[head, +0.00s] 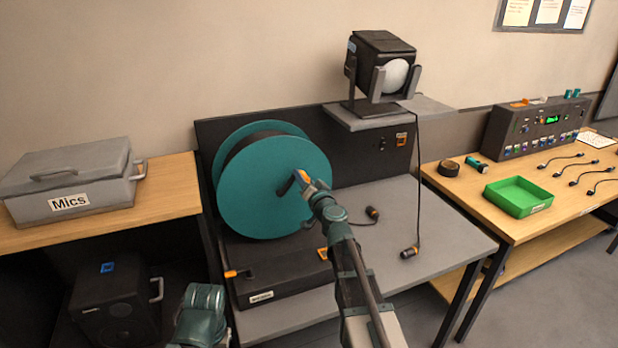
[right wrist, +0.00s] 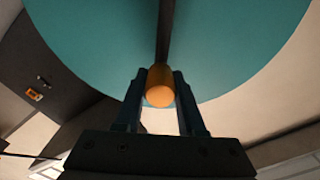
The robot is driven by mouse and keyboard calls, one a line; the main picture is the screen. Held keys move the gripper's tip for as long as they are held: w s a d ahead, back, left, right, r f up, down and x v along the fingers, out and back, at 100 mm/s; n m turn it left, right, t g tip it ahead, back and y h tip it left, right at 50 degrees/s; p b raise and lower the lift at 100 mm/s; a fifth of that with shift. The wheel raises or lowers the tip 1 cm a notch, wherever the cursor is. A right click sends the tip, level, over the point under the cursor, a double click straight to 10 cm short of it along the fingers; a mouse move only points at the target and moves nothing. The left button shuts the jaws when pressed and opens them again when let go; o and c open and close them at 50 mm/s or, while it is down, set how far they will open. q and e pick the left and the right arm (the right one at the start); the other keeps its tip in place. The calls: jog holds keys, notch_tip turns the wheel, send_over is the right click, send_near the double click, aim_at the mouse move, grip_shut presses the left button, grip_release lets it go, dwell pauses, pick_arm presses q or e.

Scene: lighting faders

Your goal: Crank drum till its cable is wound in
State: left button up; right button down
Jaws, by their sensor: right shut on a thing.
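The teal cable drum (head: 262,200) stands upright on a dark base (head: 285,278) on the grey table. My right gripper (head: 308,187) is at the front face of the drum, shut on the orange crank handle (head: 299,176). In the right wrist view the handle (right wrist: 160,88) sits between both fingers, with the dark crank arm (right wrist: 164,35) running up the drum face (right wrist: 100,45). A black cable with a plug end (head: 372,213) lies on the table right of the drum. My left arm (head: 200,312) shows at the bottom left; its gripper's fingers are not visible.
A stage lamp (head: 380,62) stands on a raised shelf behind, its cable hanging to a connector (head: 409,253) on the table. A grey Mics case (head: 70,180) is at left. A green tray (head: 518,197) and a control desk (head: 535,128) are at right.

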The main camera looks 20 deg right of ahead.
jog(key=a+n, duration=0.1)
jog(key=a+r+n, duration=0.1)
jog(key=a+n+p, duration=0.1)
jog(key=shift+s+a+r+n, duration=0.1)
jog(key=shift+s+r+n, duration=0.05)
jog(key=shift+r+n, duration=0.25)
pick_arm(q)
jog(key=shift+r+p, duration=0.35)
jog(key=shift+r, duration=0.7)
pick_arm(e)
jog(key=shift+a+r+n, duration=0.15)
jog(key=shift+a+n, duration=1.55)
jog(key=shift+n, duration=0.3)
jog(key=c, duration=0.5)
grip_release()
jog(key=shift+s, duration=0.1)
